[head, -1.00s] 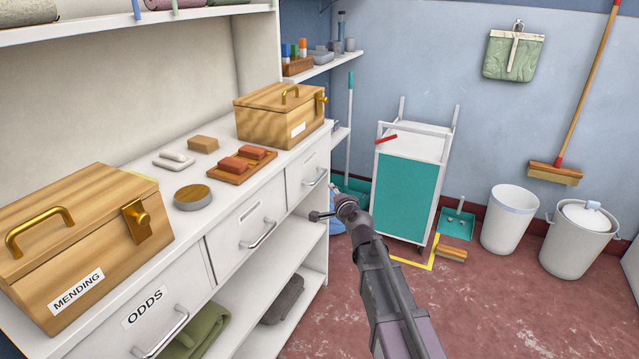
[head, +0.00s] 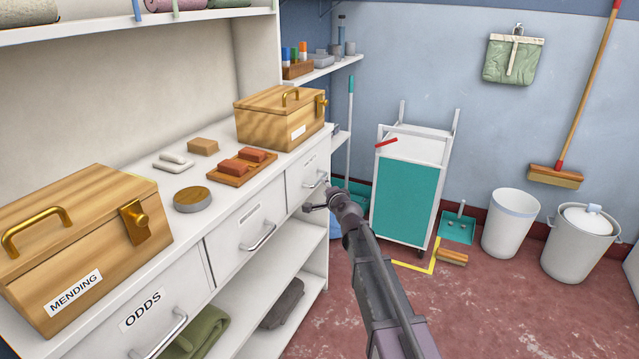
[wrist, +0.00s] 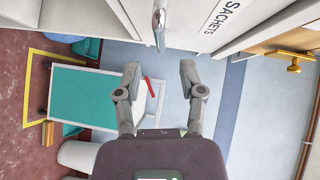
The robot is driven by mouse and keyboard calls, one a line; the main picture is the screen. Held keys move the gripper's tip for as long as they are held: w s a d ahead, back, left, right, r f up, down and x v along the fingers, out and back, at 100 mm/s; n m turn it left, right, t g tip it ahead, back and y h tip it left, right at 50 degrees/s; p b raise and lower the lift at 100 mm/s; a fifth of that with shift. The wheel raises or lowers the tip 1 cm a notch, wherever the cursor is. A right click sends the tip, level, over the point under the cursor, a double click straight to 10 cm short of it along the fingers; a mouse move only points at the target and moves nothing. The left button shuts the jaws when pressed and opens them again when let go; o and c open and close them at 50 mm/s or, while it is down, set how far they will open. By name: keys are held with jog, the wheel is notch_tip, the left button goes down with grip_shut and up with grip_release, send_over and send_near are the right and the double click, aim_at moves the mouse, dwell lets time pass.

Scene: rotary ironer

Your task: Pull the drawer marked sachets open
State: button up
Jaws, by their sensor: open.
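The drawer marked SACHETS (wrist: 238,35) is at the top of the wrist view, its label sideways and its front flush in the unit. Its metal bar handle (wrist: 159,28) stands just ahead of my gripper. In the head view this is the farthest drawer (head: 296,187), with its label too small to read and its handle (head: 316,180) partly by my gripper. My gripper (wrist: 159,72) is open and empty, with its two fingers on either side of the handle's line and apart from it. In the head view my gripper (head: 318,201) is just below the handle.
Nearer drawers, a middle one (head: 245,235) and ODDS (head: 140,320), have similar handles. A wooden box (head: 270,120) stands on the counter above. A white and teal cart (head: 408,200) stands behind my arm. Open shelves lie below the drawers.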

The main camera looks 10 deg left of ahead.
aim_at(319, 180)
jog(key=shift+b+x, duration=0.35)
jog(key=shift+x, duration=3.1)
jog(key=shift+s, duration=0.1)
grip_shut()
